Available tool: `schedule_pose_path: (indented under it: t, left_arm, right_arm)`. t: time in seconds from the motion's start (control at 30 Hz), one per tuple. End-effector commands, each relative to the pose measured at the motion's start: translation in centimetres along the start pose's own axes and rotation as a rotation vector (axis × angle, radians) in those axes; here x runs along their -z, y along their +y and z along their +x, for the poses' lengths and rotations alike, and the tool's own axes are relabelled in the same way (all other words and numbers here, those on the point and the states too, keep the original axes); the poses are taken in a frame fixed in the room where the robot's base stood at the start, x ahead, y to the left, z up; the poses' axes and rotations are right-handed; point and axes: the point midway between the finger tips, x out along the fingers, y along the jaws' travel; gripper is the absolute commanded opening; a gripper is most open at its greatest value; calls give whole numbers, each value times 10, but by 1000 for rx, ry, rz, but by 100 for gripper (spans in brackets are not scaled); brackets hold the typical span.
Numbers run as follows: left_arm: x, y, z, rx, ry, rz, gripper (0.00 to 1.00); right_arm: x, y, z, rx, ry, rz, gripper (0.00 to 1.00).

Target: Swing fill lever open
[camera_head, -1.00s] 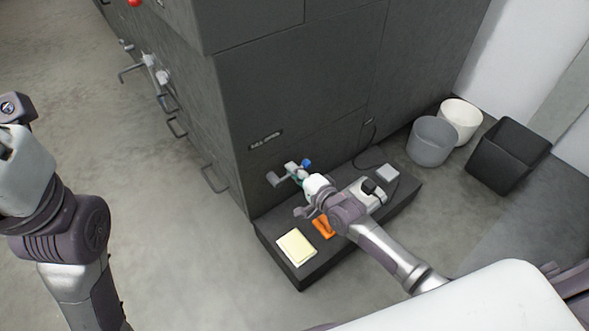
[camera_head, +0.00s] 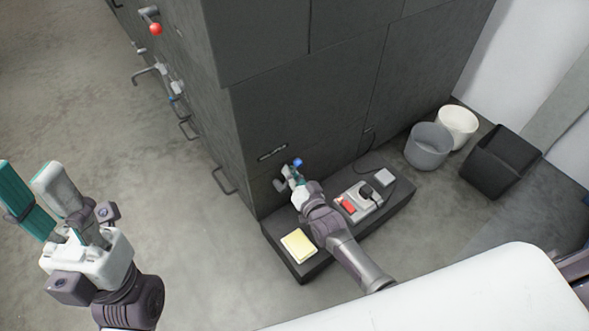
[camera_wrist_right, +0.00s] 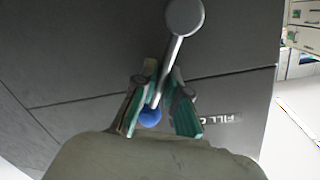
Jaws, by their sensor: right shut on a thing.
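The fill lever is a grey bar with a round hub (camera_wrist_right: 185,17) and a blue ball knob (camera_wrist_right: 149,118), on the dark cabinet front. In the head view its blue knob (camera_head: 298,162) sits up and right of the hub. My right gripper (camera_head: 294,174) is at the lever. In the right wrist view its green-padded fingers (camera_wrist_right: 164,100) are shut around the bar near the knob. My left gripper (camera_head: 26,168) is open and empty at the left, over bare floor, far from the lever.
A dark low ledge (camera_head: 292,263) below the lever carries a yellow pad (camera_head: 299,244), a red item (camera_head: 347,205) and small devices. A grey bin (camera_head: 428,147), white bin (camera_head: 458,125) and black bin (camera_head: 500,160) stand right. Handles stick out of the cabinet's left side.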

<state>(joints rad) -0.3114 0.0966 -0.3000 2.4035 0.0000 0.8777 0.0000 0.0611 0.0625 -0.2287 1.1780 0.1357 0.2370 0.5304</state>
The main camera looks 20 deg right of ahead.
Motion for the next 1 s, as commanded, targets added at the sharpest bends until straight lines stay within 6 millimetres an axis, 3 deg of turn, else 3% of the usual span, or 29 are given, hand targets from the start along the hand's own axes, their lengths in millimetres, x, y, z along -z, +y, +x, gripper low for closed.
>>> schedule_pose_path:
  t: [0.5,1.0]
  left_arm:
    - [3,0,-1,8,-20,-3,40]
    - [2,0,-2,8,-21,-3,40]
  right_arm:
    - [-7,-24,-6,-1,83,-425,0]
    - [-12,-32,-7,-1,116,-592,0]
